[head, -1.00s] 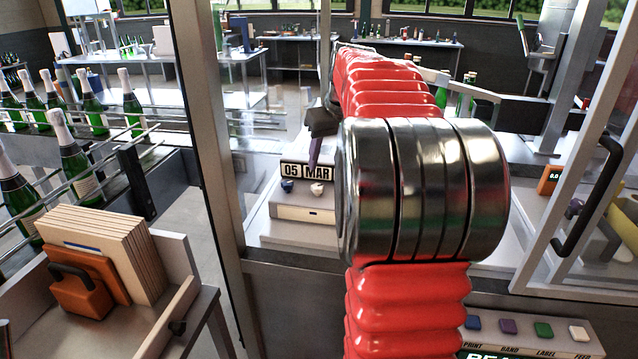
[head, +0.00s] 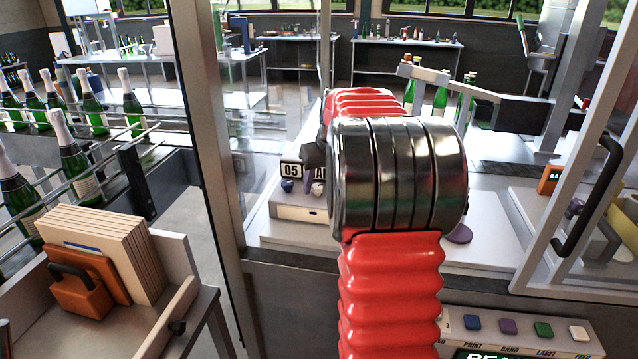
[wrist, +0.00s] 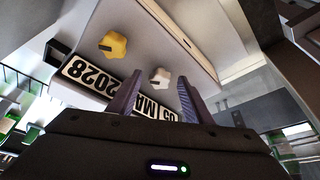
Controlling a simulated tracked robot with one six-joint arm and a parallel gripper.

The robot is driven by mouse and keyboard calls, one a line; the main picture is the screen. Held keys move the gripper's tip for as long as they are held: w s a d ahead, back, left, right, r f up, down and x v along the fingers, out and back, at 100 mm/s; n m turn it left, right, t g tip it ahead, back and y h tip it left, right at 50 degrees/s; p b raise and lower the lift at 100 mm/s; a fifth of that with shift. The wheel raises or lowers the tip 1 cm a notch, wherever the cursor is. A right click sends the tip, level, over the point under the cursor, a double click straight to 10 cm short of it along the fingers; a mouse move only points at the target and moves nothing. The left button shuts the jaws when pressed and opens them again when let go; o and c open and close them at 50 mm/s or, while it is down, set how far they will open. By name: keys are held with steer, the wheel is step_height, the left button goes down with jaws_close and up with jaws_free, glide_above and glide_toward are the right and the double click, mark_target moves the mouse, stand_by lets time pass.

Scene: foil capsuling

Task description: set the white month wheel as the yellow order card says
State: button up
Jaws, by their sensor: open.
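The white month wheel (wrist: 160,77) is a small knob on the front of a pale date box (head: 300,212). In the wrist view it lies between the two purple fingers of my open gripper (wrist: 157,88); whether they touch it I cannot tell. In the head view my metal arm joint hides much of the box. The month plate (wrist: 152,107) shows "MA", its last letter hidden by a finger. The day plate (head: 291,170) reads 05 and the year plate (wrist: 90,80) reads 2028. I cannot make out the yellow order card.
A yellow wheel (wrist: 113,45) and a dark blue wheel (head: 287,186) flank the white one. A door frame post (head: 205,150) stands left of my arm. A glazed door with a dark handle (head: 590,195) stands at right. Coloured buttons (head: 508,326) sit below, front right.

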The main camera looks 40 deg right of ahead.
steer(key=c, duration=1.1)
steer(key=shift+m, duration=0.5)
steer(key=m, duration=0.1)
steer(key=m+h, duration=0.1)
steer(key=m, duration=0.2)
steer(key=shift+w+a+g+h, duration=0.15)
steer(key=shift+a+g+h, duration=0.1)
steer(key=shift+g+h, duration=0.15)
steer(key=shift+w+a+m+g+h, duration=0.1)
steer(key=shift+m+g+h, duration=0.3)
steer(key=shift+m, duration=1.05)
steer(key=shift+w+m+g+h, duration=0.1)
steer(key=shift+m+g+h, duration=0.3)
steer(key=shift+m, duration=1.05)
steer(key=o, duration=1.1)
